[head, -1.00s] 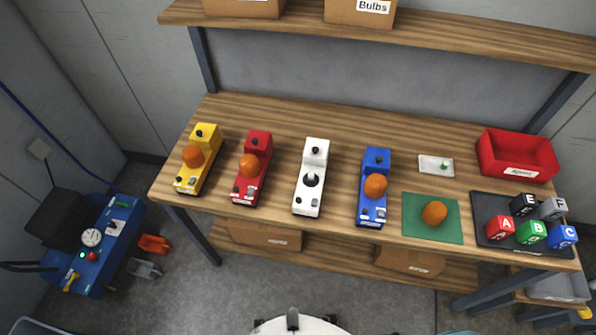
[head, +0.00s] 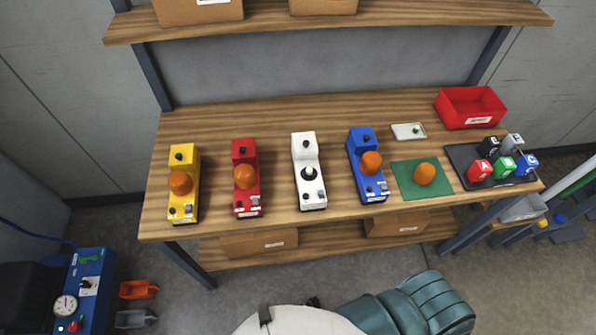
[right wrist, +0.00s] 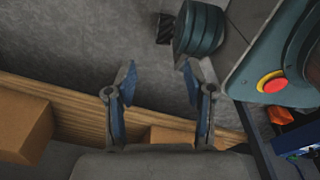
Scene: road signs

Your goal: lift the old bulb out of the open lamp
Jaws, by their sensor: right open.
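The open lamp is the white unit (head: 308,188), third from the left on the wooden workbench. It has no orange dome. Its round black socket (head: 309,174) faces up with a small pale spot in the middle, which is too small to tell clearly as the old bulb. A loose orange dome (head: 424,174) rests on the green mat (head: 408,191). My right gripper (right wrist: 160,82) shows in the right wrist view, open and empty, with floor and a bench edge behind it, away from the lamp. My left gripper is not in view.
Yellow (head: 183,207), red (head: 247,201) and blue (head: 367,187) units with orange domes flank the white one. A small white tray (head: 402,132), a red bin (head: 470,108) and a dark tray (head: 466,157) of lettered cubes are at right. A shelf (head: 420,22) overhangs behind.

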